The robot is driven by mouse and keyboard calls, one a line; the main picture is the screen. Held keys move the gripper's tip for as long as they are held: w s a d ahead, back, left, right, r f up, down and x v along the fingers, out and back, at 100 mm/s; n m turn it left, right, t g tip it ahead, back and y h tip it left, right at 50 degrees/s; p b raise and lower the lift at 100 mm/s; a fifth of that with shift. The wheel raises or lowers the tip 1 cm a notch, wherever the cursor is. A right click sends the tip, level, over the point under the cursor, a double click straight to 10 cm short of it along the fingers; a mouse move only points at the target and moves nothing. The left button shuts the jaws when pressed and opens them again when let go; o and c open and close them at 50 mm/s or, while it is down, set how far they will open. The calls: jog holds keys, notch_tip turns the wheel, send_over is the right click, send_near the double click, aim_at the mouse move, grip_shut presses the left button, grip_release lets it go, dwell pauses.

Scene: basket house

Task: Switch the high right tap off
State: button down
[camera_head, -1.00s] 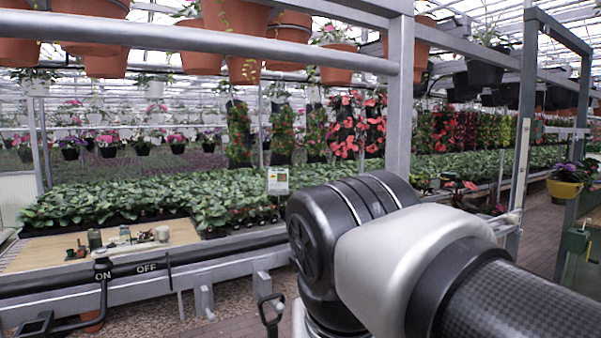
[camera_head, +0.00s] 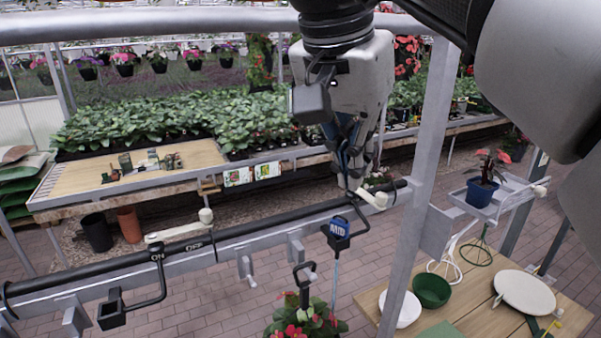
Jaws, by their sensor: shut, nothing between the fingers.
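A dark pipe (camera_head: 275,228) runs across the middle of the view with white-handled taps on it. The right tap's white handle (camera_head: 374,199) shows just below and right of my gripper (camera_head: 352,181). My gripper points down with its fingers shut and empty, beside this handle; I cannot tell whether they touch it. The gripper hides part of this tap, and no ON or OFF label is readable there. The left tap's white handle (camera_head: 178,232) lies nearly along the pipe, its knobbed end on the right, near the OFF label (camera_head: 195,245). The ON label (camera_head: 157,256) is left of it.
A blue-marked hanger (camera_head: 339,230) and a red-flowered plant (camera_head: 305,320) hang below the pipe. A grey post (camera_head: 420,180) stands right of the gripper. A wooden table (camera_head: 455,318) with plates and a green bowl (camera_head: 431,290) is at lower right. Planter beds lie behind.

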aim_at(376, 200)
jog(key=w+d+f, duration=0.1)
jog(key=w+f, duration=0.1)
jog(key=f, duration=0.1)
jog(key=w+d+f, duration=0.2)
jog(key=f, duration=0.1)
jog(key=w+d+f, duration=0.1)
jog(key=d+f, duration=0.1)
jog(key=f, duration=0.1)
jog(key=shift+w+f+b, duration=0.2)
jog(key=shift+w+b, duration=0.2)
jog(key=shift+d, duration=0.1)
jog(key=shift+d+n, duration=0.25)
jog(key=shift+n, duration=0.15)
